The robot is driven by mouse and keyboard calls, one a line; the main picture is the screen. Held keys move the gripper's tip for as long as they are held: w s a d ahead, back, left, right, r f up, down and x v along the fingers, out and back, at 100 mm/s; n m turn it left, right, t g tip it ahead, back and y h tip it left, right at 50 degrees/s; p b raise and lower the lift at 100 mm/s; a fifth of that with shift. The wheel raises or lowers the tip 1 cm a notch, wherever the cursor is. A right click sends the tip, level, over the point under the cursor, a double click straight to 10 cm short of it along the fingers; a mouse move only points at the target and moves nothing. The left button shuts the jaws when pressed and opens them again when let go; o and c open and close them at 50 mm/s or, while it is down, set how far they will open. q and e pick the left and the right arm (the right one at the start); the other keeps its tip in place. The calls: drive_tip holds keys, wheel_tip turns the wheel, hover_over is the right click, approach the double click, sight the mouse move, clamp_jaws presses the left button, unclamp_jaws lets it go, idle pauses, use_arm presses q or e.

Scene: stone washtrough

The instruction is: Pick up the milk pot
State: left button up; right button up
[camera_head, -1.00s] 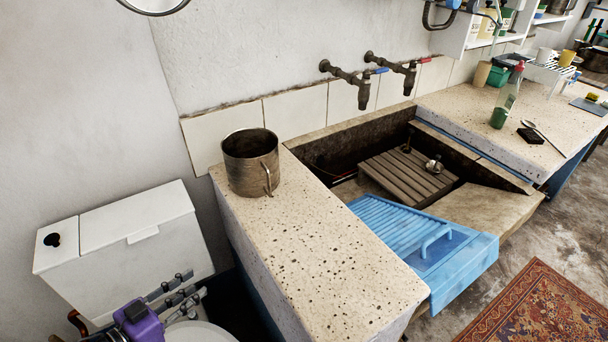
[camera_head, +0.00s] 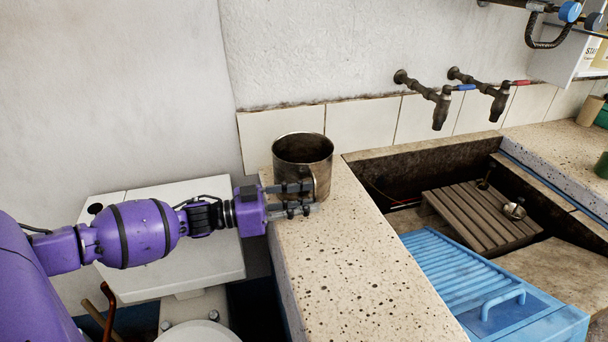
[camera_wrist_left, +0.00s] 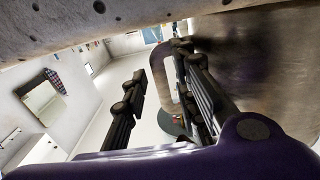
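The milk pot (camera_head: 302,150), a worn metal pot with a loop handle, stands upright on the speckled stone counter, near the wall. My left gripper (camera_head: 303,199) comes in from the left, low at the front of the pot beside its handle. In the left wrist view the gripper (camera_wrist_left: 160,95) has its fingers apart. The handle (camera_wrist_left: 160,72) shows in the gap beyond them, and the pot's wall (camera_wrist_left: 265,65) fills the right side. I cannot tell whether a finger touches the pot. My right gripper is not in view.
The speckled counter (camera_head: 350,270) is clear in front of the pot. A blue draining rack (camera_head: 455,268) and a sunken trough with a wooden slatted board (camera_head: 480,217) lie to the right. Two wall taps (camera_head: 440,108) stick out behind. A white cistern (camera_head: 170,265) stands below my left arm.

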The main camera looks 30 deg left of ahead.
use_arm(q)
drive_tip(key=shift+x, duration=1.2)
clamp_jaws()
drive_tip(key=shift+r, duration=0.1)
